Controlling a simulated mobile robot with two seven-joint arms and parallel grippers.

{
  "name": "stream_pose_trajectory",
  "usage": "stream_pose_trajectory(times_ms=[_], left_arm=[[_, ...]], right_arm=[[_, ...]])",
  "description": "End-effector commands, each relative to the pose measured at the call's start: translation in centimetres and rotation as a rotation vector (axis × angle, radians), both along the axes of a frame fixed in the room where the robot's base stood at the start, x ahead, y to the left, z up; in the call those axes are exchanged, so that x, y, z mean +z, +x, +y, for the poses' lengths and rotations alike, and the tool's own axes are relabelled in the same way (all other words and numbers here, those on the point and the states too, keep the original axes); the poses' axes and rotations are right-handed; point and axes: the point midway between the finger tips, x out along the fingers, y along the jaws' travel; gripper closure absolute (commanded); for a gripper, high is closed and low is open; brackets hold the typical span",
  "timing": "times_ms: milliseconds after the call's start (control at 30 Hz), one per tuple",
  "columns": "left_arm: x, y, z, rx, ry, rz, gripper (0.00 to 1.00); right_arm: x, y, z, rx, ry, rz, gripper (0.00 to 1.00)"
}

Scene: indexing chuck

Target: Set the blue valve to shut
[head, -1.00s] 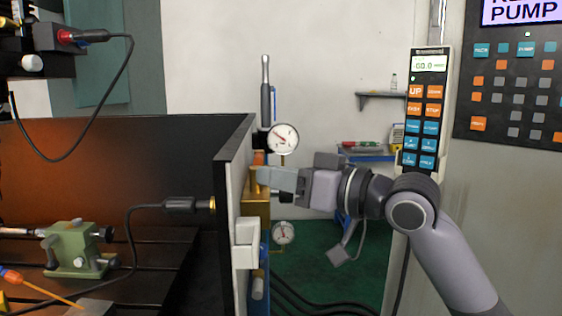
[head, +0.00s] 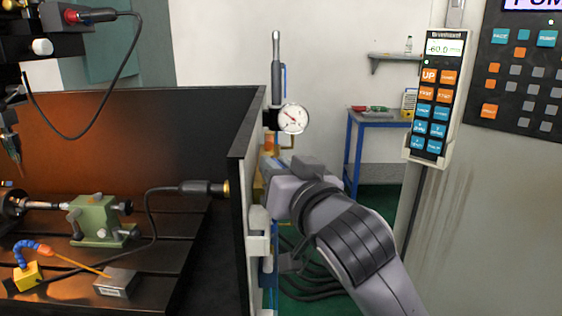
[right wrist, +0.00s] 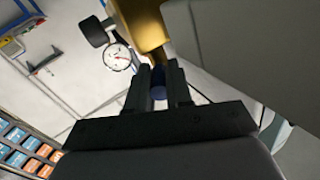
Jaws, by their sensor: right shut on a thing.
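The blue valve (right wrist: 158,90) shows as a small blue piece between the dark fingers in the right wrist view, just below a brass-coloured body (right wrist: 146,25). My right gripper (right wrist: 162,78) is shut on this blue piece. In the head view my right gripper (head: 268,172) is at the outer side of the dark panel's edge, below the pressure gauge (head: 293,119). There the gripper hides the valve, so its handle angle cannot be told. My left gripper is not in view.
The upright dark panel (head: 240,190) stands close left of my right gripper. A keypad pendant (head: 436,100) hangs on the grey cabinet at right. A blue-framed table (head: 375,120) stands behind. Cables hang below my gripper.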

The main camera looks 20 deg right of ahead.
Motion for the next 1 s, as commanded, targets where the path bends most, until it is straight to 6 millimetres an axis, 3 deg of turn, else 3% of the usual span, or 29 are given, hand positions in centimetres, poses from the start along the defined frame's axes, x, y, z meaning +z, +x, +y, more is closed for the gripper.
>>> stream_pose_trajectory(times_ms=[667,700,767,1000], left_arm=[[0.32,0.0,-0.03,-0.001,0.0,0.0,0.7],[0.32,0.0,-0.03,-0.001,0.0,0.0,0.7],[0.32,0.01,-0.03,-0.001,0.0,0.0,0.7],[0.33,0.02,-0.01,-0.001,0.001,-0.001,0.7]], right_arm=[[-0.19,0.03,0.25,-0.048,-0.004,0.004,1.0],[-0.19,0.03,0.25,-0.048,-0.004,0.004,0.73],[-0.18,0.03,0.25,-0.048,-0.004,0.004,0.55],[-0.08,0.01,0.27,-0.047,-0.002,0.001,0.55]])
